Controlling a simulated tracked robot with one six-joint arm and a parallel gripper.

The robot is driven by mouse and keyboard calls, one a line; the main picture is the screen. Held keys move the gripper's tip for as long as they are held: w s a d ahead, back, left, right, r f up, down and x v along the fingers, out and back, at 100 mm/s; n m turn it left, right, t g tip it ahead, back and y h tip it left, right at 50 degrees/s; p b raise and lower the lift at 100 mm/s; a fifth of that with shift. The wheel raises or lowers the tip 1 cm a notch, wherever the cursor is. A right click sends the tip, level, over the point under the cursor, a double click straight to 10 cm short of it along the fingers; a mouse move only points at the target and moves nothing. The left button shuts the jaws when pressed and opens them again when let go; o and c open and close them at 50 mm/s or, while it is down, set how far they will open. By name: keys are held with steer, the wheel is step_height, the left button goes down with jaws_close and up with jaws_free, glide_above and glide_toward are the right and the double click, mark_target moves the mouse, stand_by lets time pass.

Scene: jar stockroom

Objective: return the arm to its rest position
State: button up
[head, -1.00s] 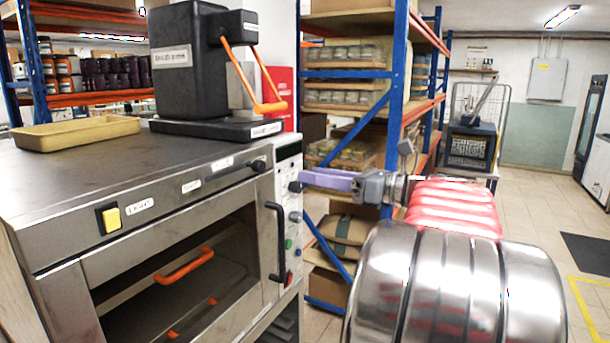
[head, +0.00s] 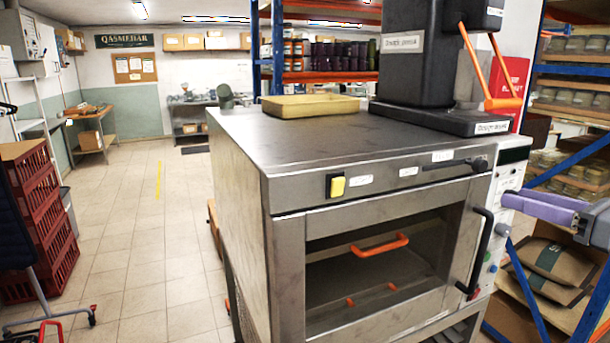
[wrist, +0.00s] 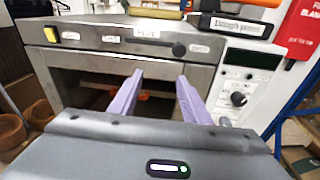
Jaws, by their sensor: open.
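My gripper (wrist: 156,92) has two purple fingers. In the wrist view they stand apart with nothing between them, pointing at the front of the steel oven. In the head view my gripper (head: 545,207) is at the right edge, beside the oven's control panel. The rest of my arm is cut off by the frame. The steel oven (head: 390,207) stands in the middle of the head view, with a dark window and orange handles inside. In the wrist view the oven (wrist: 110,42) lies behind the fingers.
A black dough press (head: 415,70) with orange levers and a yellow tray (head: 310,107) are on the oven's top. A rack (head: 570,85) stands close behind my gripper. Red crates (head: 40,225) stand at the left. The tiled floor (head: 150,240) between crates and oven is clear.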

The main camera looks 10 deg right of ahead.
steer(key=a+f+n+g, duration=0.4)
steer(key=a+f+n, duration=0.2)
steer(key=a, duration=0.6)
steer(key=a+f+n+g, duration=0.4)
steer(key=a+f+n, duration=0.25)
steer(key=a, duration=0.55)
steer(key=s+a+f+n+g+h, duration=0.1)
steer(key=s+a+f+n+h, duration=0.2)
steer(key=n, duration=0.7)
steer(key=s+a+f+n+g+h, duration=0.1)
steer(key=s+a+f+n+h, duration=0.1)
steer(key=s+a+f+n, duration=0.3)
steer(key=s+f+n, duration=0.3)
steer(key=s+n, duration=0.1)
steer(key=n, duration=0.1)
steer(key=shift+s+a+f+h, duration=0.2)
steer(key=shift+s+a+h, duration=0.1)
steer(key=shift+s+h, duration=0.1)
steer(key=shift+w, duration=0.1)
steer(key=shift+c, duration=1.1)
